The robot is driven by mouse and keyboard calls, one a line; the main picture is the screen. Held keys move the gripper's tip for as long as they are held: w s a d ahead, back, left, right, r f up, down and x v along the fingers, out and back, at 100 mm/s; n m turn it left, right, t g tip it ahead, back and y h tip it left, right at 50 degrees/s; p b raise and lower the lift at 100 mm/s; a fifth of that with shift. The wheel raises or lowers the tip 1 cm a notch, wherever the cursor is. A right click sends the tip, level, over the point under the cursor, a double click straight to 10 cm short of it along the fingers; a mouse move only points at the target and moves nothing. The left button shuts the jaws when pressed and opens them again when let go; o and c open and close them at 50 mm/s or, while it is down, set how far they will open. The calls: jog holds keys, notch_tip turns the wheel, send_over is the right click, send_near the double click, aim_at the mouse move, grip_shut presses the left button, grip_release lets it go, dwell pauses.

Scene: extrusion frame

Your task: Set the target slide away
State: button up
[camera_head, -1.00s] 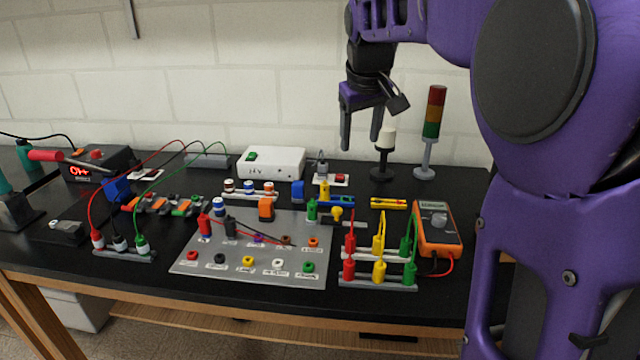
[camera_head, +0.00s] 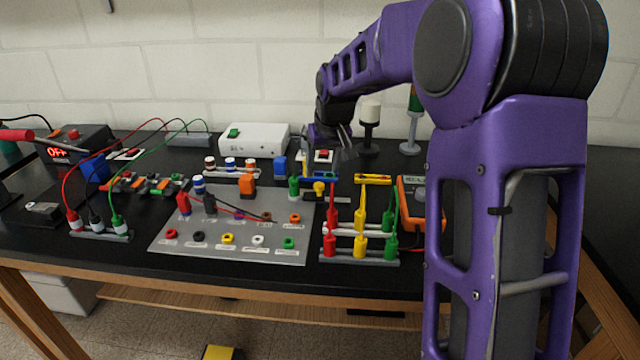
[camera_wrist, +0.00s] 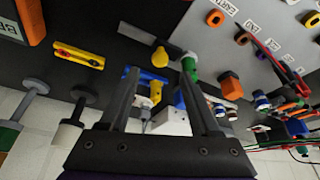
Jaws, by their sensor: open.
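I cannot tell for sure which piece is the target slide. A yellow bar (camera_head: 373,179) lies flat on the black bench, and it also shows in the wrist view (camera_wrist: 78,54). A blue bar (camera_head: 322,178) lies left of it, with a yellow knob (camera_head: 319,188) on a grey strip just in front. My gripper (camera_wrist: 160,70) is open and points down over this area. Nothing is clearly held; a yellow upright piece (camera_wrist: 154,93) shows between the fingers.
A grey panel (camera_head: 180,245) with coloured sockets lies left of centre. Red, yellow and green plugs stand in a rack (camera_head: 345,258) in front. An orange meter (camera_head: 407,205) is partly hidden by my arm. A white box (camera_head: 255,138) and signal towers stand behind.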

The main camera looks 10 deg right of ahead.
aim_at(319, 184)
jog(key=x, duration=0.6)
jog(key=shift+w+b, duration=0.1)
jog(key=shift+b, duration=0.2)
jog(key=shift+c, duration=0.3)
grip_shut()
dwell(0.6)
